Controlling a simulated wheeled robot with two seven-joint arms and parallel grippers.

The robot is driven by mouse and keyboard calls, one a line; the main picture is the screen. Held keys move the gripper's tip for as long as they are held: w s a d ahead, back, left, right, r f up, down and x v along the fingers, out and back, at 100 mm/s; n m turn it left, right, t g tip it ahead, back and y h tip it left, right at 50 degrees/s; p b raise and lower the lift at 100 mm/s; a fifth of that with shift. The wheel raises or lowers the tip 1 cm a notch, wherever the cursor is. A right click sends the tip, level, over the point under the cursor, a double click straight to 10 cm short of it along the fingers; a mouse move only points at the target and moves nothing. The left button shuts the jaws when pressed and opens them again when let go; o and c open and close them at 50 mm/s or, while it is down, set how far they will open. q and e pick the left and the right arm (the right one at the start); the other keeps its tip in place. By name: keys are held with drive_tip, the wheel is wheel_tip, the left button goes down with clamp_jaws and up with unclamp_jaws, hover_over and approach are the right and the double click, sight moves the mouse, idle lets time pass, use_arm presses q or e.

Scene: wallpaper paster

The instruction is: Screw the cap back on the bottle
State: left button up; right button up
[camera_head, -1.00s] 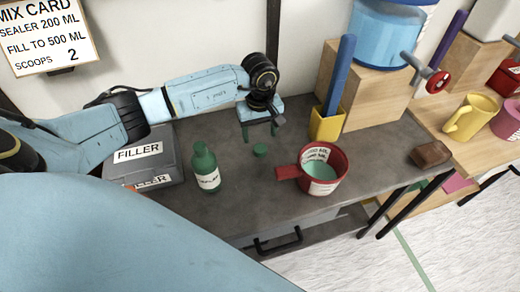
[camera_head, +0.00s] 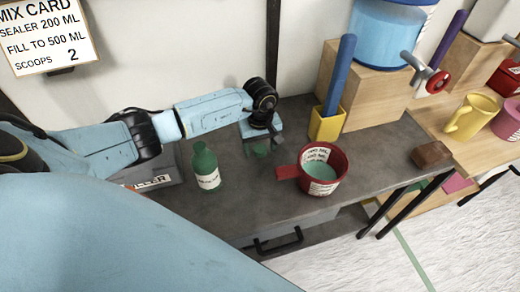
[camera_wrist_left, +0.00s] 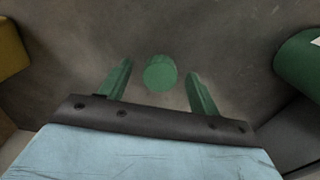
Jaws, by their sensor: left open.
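The green bottle (camera_head: 206,166) with a white label stands upright on the grey workbench, its neck narrowing at the top. Part of it also shows at the right edge of the left wrist view (camera_wrist_left: 299,62). The small round green cap (camera_wrist_left: 160,74) lies on the bench to the right of the bottle; in the head view the cap (camera_head: 261,152) is partly covered by my gripper. My left gripper (camera_wrist_left: 158,92) is open, pointing down, with its green fingers on either side of the cap and apart from it. My right gripper is not in view.
A red measuring cup (camera_head: 324,169) with pale green liquid stands right of the cap, its handle pointing left. A yellow holder (camera_head: 327,124) with a blue stick is behind. A grey filler box (camera_head: 158,172) stands left of the bottle. The front bench is clear.

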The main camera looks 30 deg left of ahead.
sight(260, 149)
use_arm(q)
drive_tip(key=shift+c, duration=0.2)
drive_tip(key=c, duration=1)
drive_tip(key=shift+r, duration=0.1)
wheel_tip(260, 149, up, 10)
drive_tip(key=shift+f, duration=0.1)
